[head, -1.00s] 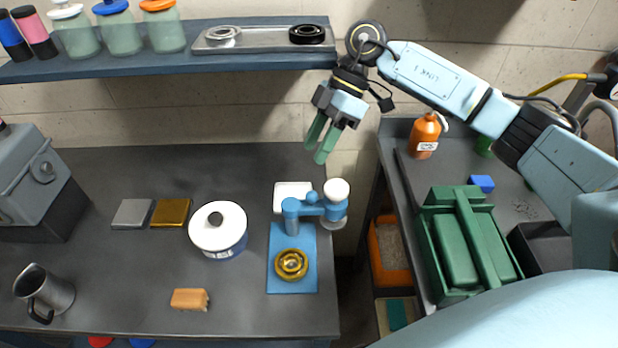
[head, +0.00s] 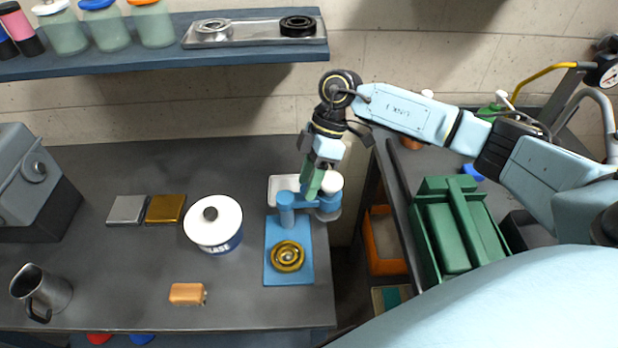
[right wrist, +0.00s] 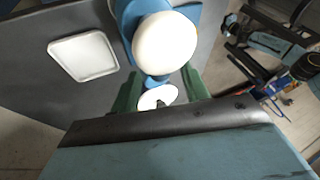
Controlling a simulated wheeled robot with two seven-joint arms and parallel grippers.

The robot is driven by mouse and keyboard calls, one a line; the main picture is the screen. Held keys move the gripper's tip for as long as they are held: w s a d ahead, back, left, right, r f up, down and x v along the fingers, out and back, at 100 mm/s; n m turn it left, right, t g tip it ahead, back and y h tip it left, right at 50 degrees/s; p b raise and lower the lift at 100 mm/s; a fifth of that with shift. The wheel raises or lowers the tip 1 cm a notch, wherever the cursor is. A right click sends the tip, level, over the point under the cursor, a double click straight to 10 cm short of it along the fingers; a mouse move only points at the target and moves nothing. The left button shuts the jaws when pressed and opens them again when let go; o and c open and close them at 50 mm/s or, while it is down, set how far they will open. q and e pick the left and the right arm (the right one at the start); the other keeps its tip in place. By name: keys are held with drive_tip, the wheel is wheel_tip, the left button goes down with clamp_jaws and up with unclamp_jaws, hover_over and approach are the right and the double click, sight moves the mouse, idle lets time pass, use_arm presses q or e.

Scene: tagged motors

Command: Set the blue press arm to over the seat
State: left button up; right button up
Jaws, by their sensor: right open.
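The blue press arm (head: 309,203) is on a post at the back of a blue base plate (head: 289,273), swung out to the right. Its white knob (head: 331,182) is at the outer end, off to the right of the plate. A gold ring-shaped seat (head: 287,256) lies on the plate, with nothing over it. My right gripper (head: 312,186) is at the arm's outer end, green fingers pointing down. In the right wrist view the open fingers (right wrist: 158,92) stand either side of the white knob (right wrist: 165,43); contact is unclear. My left gripper is out of view.
A white dish (head: 284,187) lies behind the press. A white-lidded tin (head: 213,222) stands left of it, and an orange block (head: 187,293) lies in front. A shelf (head: 160,63) hangs above. A gap separates this bench from the right one with the green box (head: 456,225).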

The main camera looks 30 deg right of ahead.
drive_tip(key=shift+a+f, duration=0.1)
drive_tip(key=shift+f, duration=0.1)
drive_tip(key=shift+c, duration=0.3)
clamp_jaws()
drive_tip(key=shift+w, duration=0.1)
